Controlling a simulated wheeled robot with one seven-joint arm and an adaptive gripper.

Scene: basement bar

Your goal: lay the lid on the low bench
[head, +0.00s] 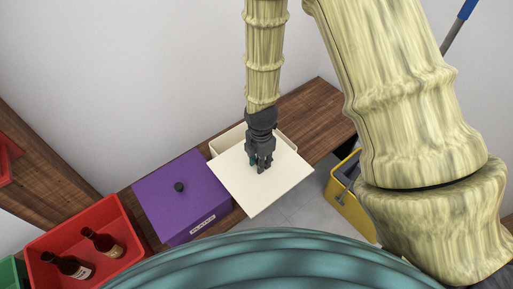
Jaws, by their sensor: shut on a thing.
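The cream lid (245,190) is a flat square panel in the middle of the head view. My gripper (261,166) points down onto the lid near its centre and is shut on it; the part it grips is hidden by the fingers. The lid overlaps a cream box (228,138) whose rim shows behind it. I cannot tell whether the lid touches that box. The low bench (315,112) is a brown wooden top along the wall, with a bare stretch right of the cream box.
A purple box with a black knob (185,205) stands left of the lid. A red crate (45,243) with two brown bottles is at lower left, beside a green crate (12,272). A yellow bucket (345,197) stands on the floor at right. A white wall is behind the bench.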

